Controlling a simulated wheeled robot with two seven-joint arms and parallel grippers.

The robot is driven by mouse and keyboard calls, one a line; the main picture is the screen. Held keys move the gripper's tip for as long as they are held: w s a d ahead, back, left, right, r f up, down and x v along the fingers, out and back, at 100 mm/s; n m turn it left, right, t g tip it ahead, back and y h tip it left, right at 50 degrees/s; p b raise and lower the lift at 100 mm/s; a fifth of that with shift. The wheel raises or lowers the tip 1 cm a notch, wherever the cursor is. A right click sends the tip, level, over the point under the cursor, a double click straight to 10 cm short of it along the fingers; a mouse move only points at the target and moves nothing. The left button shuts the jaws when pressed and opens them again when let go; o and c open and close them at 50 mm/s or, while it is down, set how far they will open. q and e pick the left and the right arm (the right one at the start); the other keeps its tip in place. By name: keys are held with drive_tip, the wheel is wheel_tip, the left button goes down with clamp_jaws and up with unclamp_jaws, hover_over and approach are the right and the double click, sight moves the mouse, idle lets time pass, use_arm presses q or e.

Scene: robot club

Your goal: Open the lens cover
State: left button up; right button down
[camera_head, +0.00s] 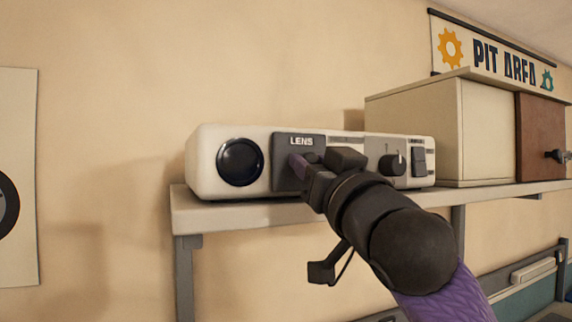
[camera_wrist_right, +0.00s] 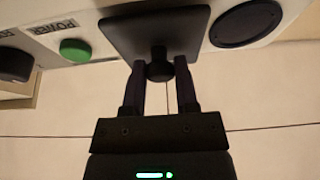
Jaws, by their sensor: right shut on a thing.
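The white projector-like box (camera_head: 206,175) sits on a wall shelf. Its dark square lens cover (camera_head: 301,142), marked LENS, is on the front face, just right of a round, glossy dark lens (camera_head: 240,162) that shows uncovered. In the right wrist view, which is turned over, the cover (camera_wrist_right: 125,30) is left of the round lens (camera_wrist_right: 247,22). My right gripper (camera_head: 302,166) is at the cover's front. In the wrist view its fingers (camera_wrist_right: 160,80) are shut on the cover's small dark knob (camera_wrist_right: 159,66). My left gripper is not in view.
A black dial (camera_head: 391,164) and a switch (camera_head: 419,160) are at the box's right end. A green button (camera_wrist_right: 75,50) shows in the wrist view. A cabinet with a brown door (camera_head: 538,135) stands on the shelf (camera_head: 215,214) to the right. Free wall lies left.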

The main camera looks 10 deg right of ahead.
drive_tip(key=shift+a, duration=0.15)
drive_tip(key=shift+c, duration=1.9)
unclamp_jaws()
drive_tip(key=shift+s, duration=0.1)
drive_tip(key=b+v, duration=0.5)
drive_tip(key=v, duration=0.4)
drive_tip(key=shift+s+f, duration=0.15)
drive_tip(key=shift+s, duration=0.2)
drive_tip(key=shift+f, duration=0.1)
